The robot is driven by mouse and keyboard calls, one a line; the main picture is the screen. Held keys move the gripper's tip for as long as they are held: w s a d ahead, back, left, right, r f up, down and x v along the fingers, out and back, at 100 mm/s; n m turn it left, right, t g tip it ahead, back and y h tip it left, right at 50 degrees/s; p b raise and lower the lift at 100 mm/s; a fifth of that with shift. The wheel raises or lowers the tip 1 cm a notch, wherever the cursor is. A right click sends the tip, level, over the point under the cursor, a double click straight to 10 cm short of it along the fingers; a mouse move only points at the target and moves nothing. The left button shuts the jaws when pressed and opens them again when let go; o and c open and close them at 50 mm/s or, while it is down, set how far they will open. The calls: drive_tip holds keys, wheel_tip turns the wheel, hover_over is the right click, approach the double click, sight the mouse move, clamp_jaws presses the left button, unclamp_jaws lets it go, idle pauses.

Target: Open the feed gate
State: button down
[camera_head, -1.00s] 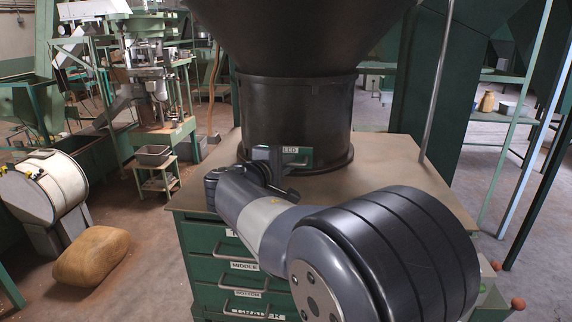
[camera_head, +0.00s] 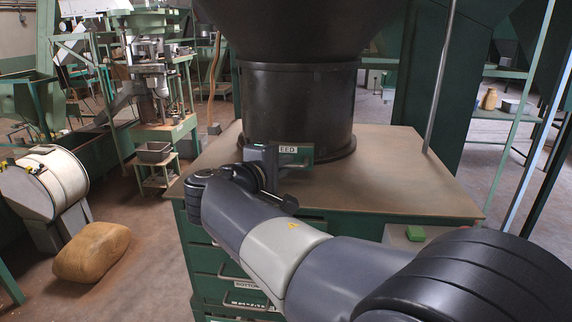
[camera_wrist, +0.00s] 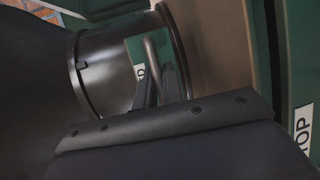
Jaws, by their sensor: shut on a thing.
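The feed gate (camera_head: 304,152) is a green plate with a white label, partly readable as "EED", low on the front of the black hopper neck (camera_head: 310,100). My gripper (camera_head: 270,168) is at the left part of the plate and hides that part. In the wrist view, the gate's green face (camera_wrist: 134,52) shows a grey metal bar handle (camera_wrist: 151,55). The dark fingers of my gripper (camera_wrist: 160,88) are shut on this handle. The fingertips and part of the label are hard to make out.
The hopper stands on a brown-topped green cabinet (camera_head: 420,180) with drawers, partly hidden by my arm. A tan lump (camera_head: 92,252) and a cream drum (camera_head: 58,178) are on the floor at left.

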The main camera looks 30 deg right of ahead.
drive_tip(key=shift+s+a, duration=0.25)
drive_tip(key=shift+s, duration=0.1)
drive_tip(key=c, duration=1.5)
unclamp_jaws()
drive_tip(key=shift+w, duration=0.1)
drive_tip(key=shift+c, duration=0.2)
drive_tip(key=b+v, duration=0.1)
drive_tip(key=v, duration=0.9)
drive_tip(key=shift+s+a, duration=0.25)
drive_tip(key=shift+a, duration=0.1)
drive_tip(key=shift+d+r, duration=0.1)
drive_tip(key=shift+p+x, duration=0.55)
drive_tip(key=shift+x, duration=4.9)
